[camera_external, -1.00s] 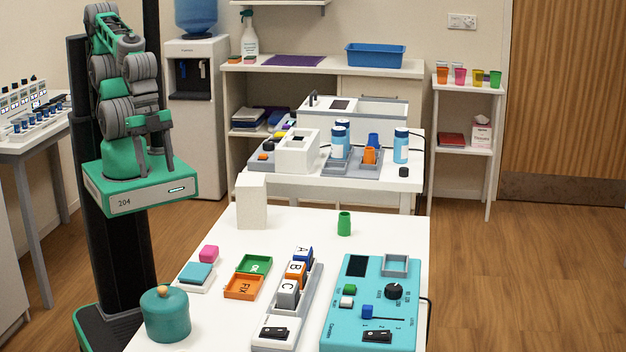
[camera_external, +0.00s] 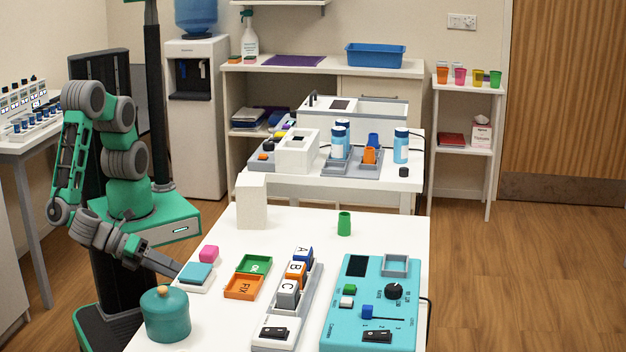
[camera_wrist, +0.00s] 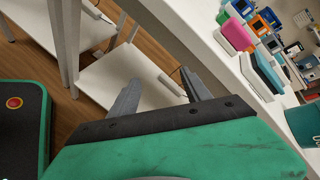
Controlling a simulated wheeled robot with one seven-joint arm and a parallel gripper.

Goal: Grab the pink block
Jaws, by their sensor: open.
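The pink block (camera_external: 209,254) sits on the white table's left side, just behind a teal block (camera_external: 195,272) on a white base. In the wrist view the pink block (camera_wrist: 236,33) is at the upper right, on the table near its edge. My gripper (camera_external: 178,271) is at the table's left edge, pointing toward the teal block and left of the pink block. In the wrist view my gripper (camera_wrist: 162,90) shows two separate fingers with nothing between them. The fingers point at the floor and a low shelf beside the table.
The table edge (camera_wrist: 215,70) lies close to my gripper. A teal lidded jar (camera_external: 167,315) stands in front. Green and orange trays (camera_external: 244,287), a lettered block rack (camera_external: 289,300) and a turquoise control box (camera_external: 371,300) lie to the right. A white box (camera_external: 252,201) stands behind.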

